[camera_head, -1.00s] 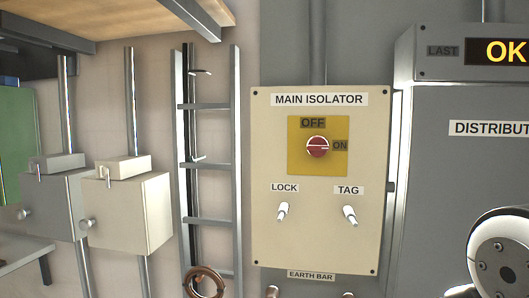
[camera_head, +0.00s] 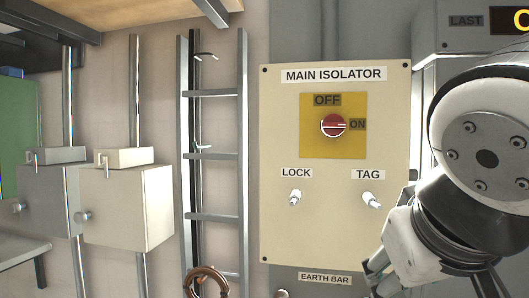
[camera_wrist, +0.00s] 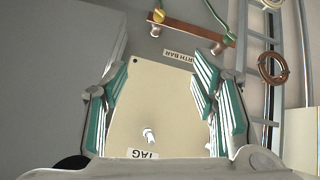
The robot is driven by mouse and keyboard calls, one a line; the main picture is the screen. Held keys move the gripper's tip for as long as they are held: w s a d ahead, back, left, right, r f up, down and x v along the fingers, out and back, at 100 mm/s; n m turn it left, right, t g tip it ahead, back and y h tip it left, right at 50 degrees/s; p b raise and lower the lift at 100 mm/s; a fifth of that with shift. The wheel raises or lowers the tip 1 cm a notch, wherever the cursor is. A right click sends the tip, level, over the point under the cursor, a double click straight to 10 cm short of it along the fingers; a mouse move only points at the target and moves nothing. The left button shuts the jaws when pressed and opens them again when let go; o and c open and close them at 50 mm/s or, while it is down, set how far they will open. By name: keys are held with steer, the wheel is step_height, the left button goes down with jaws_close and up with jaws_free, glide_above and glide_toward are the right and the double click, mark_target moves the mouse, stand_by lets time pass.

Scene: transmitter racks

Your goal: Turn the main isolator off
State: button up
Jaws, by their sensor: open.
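The main isolator panel (camera_head: 285,233) is a cream plate on the grey wall. Its red rotary knob (camera_head: 333,125) sits on a yellow square (camera_head: 313,148), with OFF marked above and ON to the right. The knob's white line points towards ON. Below are two white pegs, the LOCK peg (camera_head: 295,198) and the TAG peg (camera_head: 371,200). My gripper (camera_wrist: 160,110) is open and empty in the wrist view, its teal-padded fingers either side of the panel's lower part and the TAG peg (camera_wrist: 149,136). The knob is outside the wrist view. In the head view my arm covers the panel's lower right.
A copper earth bar (camera_wrist: 183,28) with green wires is on the wall near the panel's lower edge. A cable ladder (camera_head: 212,155) and pale boxes (camera_head: 128,205) stand left of the panel. A grey cabinet (camera_head: 430,75) is at the right.

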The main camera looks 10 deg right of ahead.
steer(key=w+a+r+m+t+h+b, duration=0.1)
steer(key=w+a+r+t+h+b, duration=0.15)
steer(key=w+r+t+b, duration=0.45)
steer(key=m+t+b, duration=0.2)
steer(key=b, duration=0.2)
glide_toward(334, 122)
steer(key=shift+y, duration=0.25)
steer(key=x, duration=0.9)
steer(key=shift+w+d+b, duration=0.2)
steer(key=shift+w+b, duration=0.1)
steer(key=shift+c, duration=0.3)
steer(key=c, duration=1.1)
